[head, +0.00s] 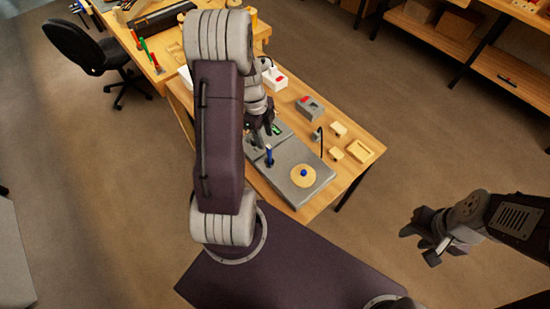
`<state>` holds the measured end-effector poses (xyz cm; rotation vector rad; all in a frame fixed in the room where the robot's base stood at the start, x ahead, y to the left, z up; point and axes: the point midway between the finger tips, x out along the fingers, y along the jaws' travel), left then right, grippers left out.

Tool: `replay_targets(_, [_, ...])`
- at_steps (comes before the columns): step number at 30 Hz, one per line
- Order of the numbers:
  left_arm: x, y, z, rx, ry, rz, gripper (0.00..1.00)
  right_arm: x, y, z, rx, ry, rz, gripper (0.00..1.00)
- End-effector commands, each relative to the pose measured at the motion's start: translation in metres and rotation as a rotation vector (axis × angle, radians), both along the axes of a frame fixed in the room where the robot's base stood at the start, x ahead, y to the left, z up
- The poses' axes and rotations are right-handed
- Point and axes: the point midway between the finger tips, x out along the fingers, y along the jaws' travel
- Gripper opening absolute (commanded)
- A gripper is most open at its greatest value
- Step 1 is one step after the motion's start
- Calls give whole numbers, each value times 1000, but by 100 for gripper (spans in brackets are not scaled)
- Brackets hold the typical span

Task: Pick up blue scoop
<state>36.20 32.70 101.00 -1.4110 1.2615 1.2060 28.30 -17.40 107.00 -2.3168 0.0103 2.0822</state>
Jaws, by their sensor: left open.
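A small blue upright piece (269,156), which looks like the blue scoop or its handle, stands on the grey tray (284,190) on the wooden bench. Its lower end is too small to make out. My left gripper (262,135) is open just behind and above it, partly hidden by my own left arm. I see no contact between them. My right gripper (420,243) hangs over the floor at the right, away from the bench, with its fingers apart and empty.
A pale round disc with a blue knob (303,173) sits on the tray's right part. A thin black post (320,140), small wooden blocks (339,129), a wooden tray (360,151) and a grey box with a red top (309,107) stand nearby.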

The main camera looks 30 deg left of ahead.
Motion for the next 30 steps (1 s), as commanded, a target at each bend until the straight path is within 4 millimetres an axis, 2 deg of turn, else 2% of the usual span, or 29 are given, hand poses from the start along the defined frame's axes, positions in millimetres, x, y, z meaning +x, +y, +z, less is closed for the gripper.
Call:
replay_targets(3, [-1,-1,-4,-1,2,1,44,0,0,1,0,0,0,36])
replay_targets(9, [0,-6,-32,-1,2,1,44,0,0,8,0,0,0,36])
replay_targets(16, [0,-9,-45,-2,3,0,44,0,0,14,0,0,0,36])
replay_targets(21, [1,-16,-77,-1,3,1,44,0,0,22,0,0,0,36])
replay_targets(24, [1,-17,-87,0,0,0,44,0,0,23,0,0,0,36])
replay_targets(30, [2,-17,-89,1,-2,0,44,0,0,22,0,0,0,36])
